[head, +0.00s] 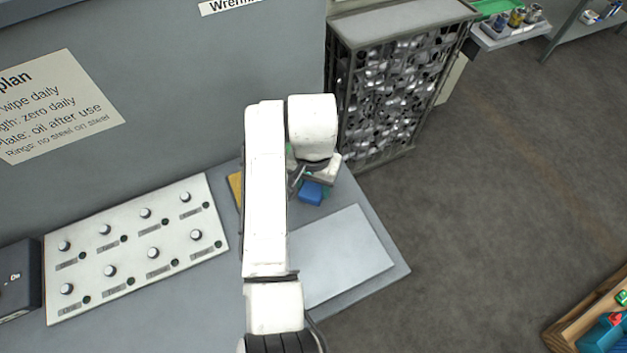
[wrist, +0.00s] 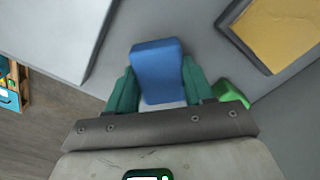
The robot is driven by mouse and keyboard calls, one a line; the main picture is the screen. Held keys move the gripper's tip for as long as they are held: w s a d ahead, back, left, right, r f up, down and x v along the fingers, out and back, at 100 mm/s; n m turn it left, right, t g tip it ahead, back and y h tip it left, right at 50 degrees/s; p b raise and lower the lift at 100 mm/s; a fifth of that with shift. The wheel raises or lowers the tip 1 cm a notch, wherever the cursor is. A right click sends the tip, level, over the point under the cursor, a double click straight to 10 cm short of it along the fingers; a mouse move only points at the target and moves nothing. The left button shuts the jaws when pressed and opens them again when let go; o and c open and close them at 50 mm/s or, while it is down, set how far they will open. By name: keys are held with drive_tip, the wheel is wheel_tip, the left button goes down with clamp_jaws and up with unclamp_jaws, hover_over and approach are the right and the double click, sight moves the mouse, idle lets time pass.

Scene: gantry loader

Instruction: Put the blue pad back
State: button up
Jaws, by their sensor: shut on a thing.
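The blue pad (head: 311,194) is a small rounded block, over the grey bench near its back right part in the head view. My gripper (head: 318,182) is shut on it. In the wrist view the blue pad (wrist: 157,72) sits between the two green fingers of my gripper (wrist: 158,80), its far end sticking out past the fingertips. I cannot tell whether the pad touches the bench. A yellow pad (wrist: 283,30) lies in a dark-rimmed holder to the right in the wrist view. In the head view my arm mostly hides it.
A pale flat plate (head: 345,255) lies on the bench in front of the blue pad. A white knob panel (head: 130,245) is at left. A metal rack (head: 400,90) stands behind. A green thing (wrist: 230,93) is close to my right finger in the wrist view.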

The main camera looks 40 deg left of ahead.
sight(314, 185)
drive_tip(key=shift+f, duration=0.1)
drive_tip(key=o, duration=1)
drive_tip(key=shift+r+p, duration=1.15)
drive_tip(key=shift+r, duration=5)
